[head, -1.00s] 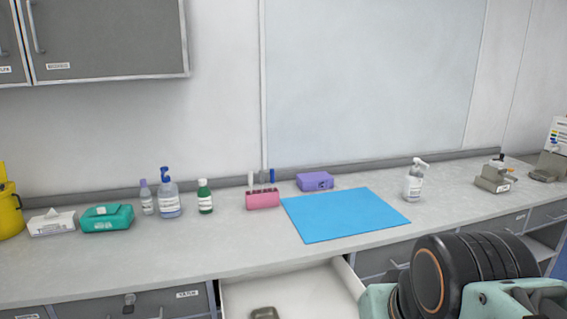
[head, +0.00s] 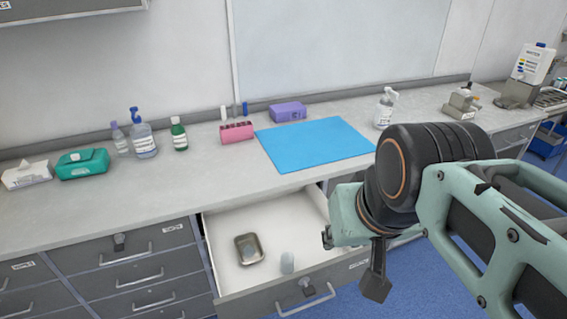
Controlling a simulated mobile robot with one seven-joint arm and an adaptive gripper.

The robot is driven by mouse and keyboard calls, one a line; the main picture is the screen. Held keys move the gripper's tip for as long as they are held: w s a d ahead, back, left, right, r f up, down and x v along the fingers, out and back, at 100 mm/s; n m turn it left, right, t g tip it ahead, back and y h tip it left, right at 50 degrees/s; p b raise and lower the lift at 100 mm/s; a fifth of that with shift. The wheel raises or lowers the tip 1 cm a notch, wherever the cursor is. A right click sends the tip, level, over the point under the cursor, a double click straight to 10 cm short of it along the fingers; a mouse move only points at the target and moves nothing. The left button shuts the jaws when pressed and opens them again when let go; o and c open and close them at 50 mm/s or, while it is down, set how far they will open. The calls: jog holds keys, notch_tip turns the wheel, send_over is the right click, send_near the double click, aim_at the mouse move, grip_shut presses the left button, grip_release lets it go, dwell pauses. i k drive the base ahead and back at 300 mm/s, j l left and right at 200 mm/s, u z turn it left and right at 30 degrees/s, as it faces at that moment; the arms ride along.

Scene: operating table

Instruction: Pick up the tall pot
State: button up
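A small, pale grey upright cylinder (head: 287,262), which looks like the tall pot, stands in the open drawer (head: 225,226) near its front wall. A shallow metal dish (head: 249,249) lies to its left in the same drawer. My gripper (head: 374,286) is to the right of the drawer and points down. It is partly hidden by my arm, and I cannot see whether its fingers are apart. No object shows in it.
The worktop above holds a blue mat (head: 315,143), a pink rack (head: 237,132), a purple box (head: 288,112), a teal pack (head: 82,164) and several bottles. The counter's front edge overhangs the drawer's back. The drawer's middle is clear.

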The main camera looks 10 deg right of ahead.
aim_at(287, 259)
jog(key=u, duration=0.15)
jog(key=k+j+z, duration=0.1)
jog(key=i+j, duration=0.15)
jog(key=i, duration=0.15)
jog(key=l+u, duration=0.2)
jog(key=u, duration=0.4)
jog(key=i+l+u, duration=0.2)
jog(key=l, duration=0.2)
jog(key=l+u, duration=0.4)
jog(key=l, duration=0.7)
